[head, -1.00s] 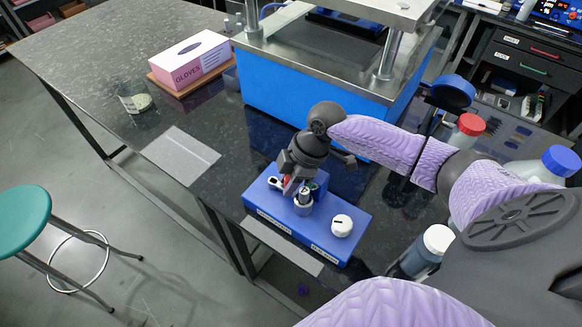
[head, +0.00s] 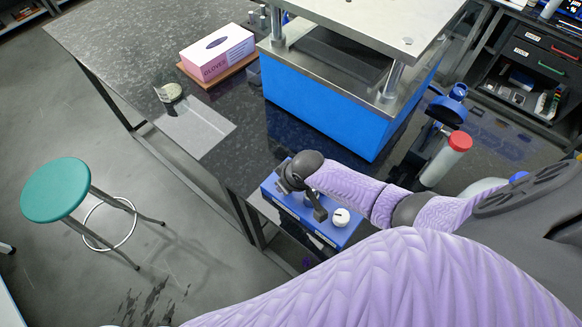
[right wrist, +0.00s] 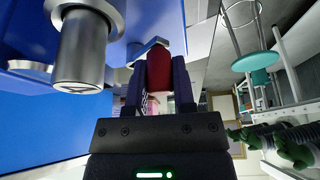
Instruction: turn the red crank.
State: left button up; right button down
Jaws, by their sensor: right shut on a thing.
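The red crank's grip (right wrist: 158,68) stands between the two dark fingers of my right gripper (right wrist: 159,84) in the right wrist view. The fingers are shut on it. A short grey-blue crank arm (right wrist: 148,50) shows at its end. In the head view my right gripper (head: 304,196) reaches down over the blue base (head: 343,236) and hides the crank there. A silver cylinder (right wrist: 84,50) stands close beside the crank in the right wrist view. My left gripper is not in view.
A white round knob (head: 341,217) sits on the base's right part. A blue press (head: 330,115) stands behind it. A bottle with a red cap (head: 460,141) stands to the right. A glove box (head: 217,52) and a pale sheet (head: 205,130) lie to the left.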

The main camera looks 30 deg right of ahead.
jog(key=shift+w+a+r+m+h+p, duration=0.1)
jog(key=shift+w+a+m+h+p, duration=0.15)
jog(key=shift+m, duration=0.35)
jog(key=shift+a+m+h+p, duration=0.15)
jog(key=shift+m+h+p, duration=0.15)
jog(key=shift+m, duration=0.3)
jog(key=shift+w+a+m+h, duration=0.15)
jog(key=shift+m+h, duration=0.05)
jog(key=shift+m, duration=0.35)
jog(key=shift+w+a+m+h, duration=0.1)
jog(key=shift+w+m+h, duration=0.05)
jog(key=shift+m, duration=0.4)
jog(key=c, duration=0.7)
grip_release()
jog(key=shift+p, duration=0.3)
jog(key=p+v, duration=0.5)
jog(key=v, duration=0.4)
jog(key=shift+s+r, duration=0.1)
jog(key=shift+r, duration=0.2)
